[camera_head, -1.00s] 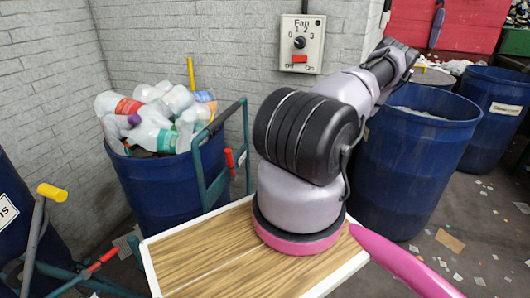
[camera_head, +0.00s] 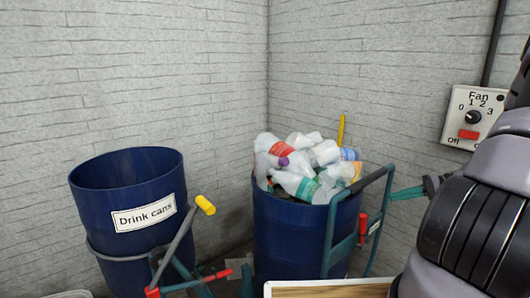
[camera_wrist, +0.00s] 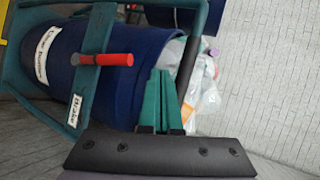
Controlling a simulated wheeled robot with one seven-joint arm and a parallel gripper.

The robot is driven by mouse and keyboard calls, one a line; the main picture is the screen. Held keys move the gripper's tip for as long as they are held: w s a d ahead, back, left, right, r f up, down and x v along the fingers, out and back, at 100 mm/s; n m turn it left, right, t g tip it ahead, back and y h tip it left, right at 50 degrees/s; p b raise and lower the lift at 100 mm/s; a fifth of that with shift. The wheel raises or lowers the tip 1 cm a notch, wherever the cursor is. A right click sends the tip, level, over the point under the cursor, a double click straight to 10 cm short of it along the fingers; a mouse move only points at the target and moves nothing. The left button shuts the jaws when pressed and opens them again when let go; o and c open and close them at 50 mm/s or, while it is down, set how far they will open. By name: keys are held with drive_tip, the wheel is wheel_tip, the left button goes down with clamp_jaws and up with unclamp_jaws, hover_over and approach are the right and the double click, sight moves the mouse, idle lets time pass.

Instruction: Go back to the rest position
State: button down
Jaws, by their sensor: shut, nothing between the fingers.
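My gripper (camera_head: 394,194) shows at the right of the head view as teal fingers, close to the handle of the bottle barrel's trolley. It looks beside or behind the handle; I cannot tell whether they touch. In the wrist view its teal fingers (camera_wrist: 161,75) lie together, shut and empty. Behind them are the blue barrel and pale plastic bottles. Part of my arm fills the right edge of the head view, and my wrist end is mostly hidden behind it.
The bottle barrel (camera_head: 290,240) is heaped with bottles (camera_head: 300,165) on a teal trolley (camera_head: 331,235). An open barrel labelled "Drink cans" (camera_head: 105,225) stands left on another trolley. Grey brick walls meet behind. A fan switch box (camera_head: 476,117) hangs at right.

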drive_tip(key=s+a+r+n+g+h, duration=0.1)
drive_tip(key=s+a+r+h, duration=0.25)
drive_tip(key=a+r, duration=0.45)
drive_tip(key=s+a+r+n+g+h, duration=0.15)
drive_tip(key=a+r+h, duration=0.25)
drive_tip(key=r, duration=0.9)
drive_tip(key=s+a+r+m+t+h, duration=0.2)
drive_tip(key=s+a+r+t, duration=0.3)
drive_tip(key=s+r, duration=0.6)
drive_tip(key=shift+s+a+r+h, duration=0.2)
drive_tip(key=shift+a+r+h, duration=0.2)
drive_tip(key=shift+a, duration=0.1)
